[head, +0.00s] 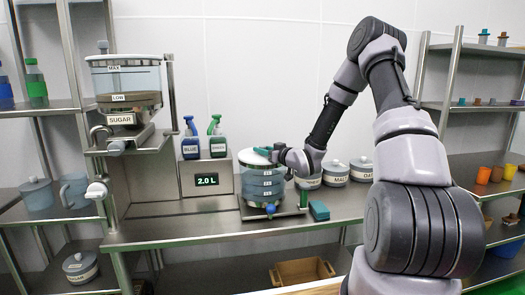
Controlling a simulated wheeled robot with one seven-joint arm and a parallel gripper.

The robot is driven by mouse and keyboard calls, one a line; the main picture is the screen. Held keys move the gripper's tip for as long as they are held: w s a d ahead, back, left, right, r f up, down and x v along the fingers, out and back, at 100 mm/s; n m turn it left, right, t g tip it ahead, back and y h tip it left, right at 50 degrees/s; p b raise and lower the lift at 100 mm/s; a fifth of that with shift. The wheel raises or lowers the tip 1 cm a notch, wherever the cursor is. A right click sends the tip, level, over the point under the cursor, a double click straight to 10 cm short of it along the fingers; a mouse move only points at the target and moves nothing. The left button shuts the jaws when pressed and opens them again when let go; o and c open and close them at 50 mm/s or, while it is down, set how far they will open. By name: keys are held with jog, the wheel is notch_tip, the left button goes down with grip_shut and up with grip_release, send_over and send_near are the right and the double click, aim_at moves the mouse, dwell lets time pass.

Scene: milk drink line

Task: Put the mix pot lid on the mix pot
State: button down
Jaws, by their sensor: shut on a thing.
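The mix pot (264,186) is a clear cylinder with blue bands, standing on a metal stand at the right part of the bench. The white mix pot lid (249,157) is at the pot's top. My gripper (268,152) comes in from the right, with teal fingers shut at the lid's top; the fingers hide its handle. The lid appears close over the pot's mouth. I cannot tell whether it rests fully on the rim or is held slightly above it.
A scale display (207,181) reads 2.0 L, with blue (191,143) and green (217,141) spray bottles behind it. Lidded jars (335,174) stand right of the pot. A teal block (319,210) lies near it. A sugar dispenser (127,88) is at left. The front bench (180,228) is clear.

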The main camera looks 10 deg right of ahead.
jog(key=c, duration=0.6)
grip_release()
jog(key=shift+f, duration=0.1)
jog(key=shift+o, duration=0.2)
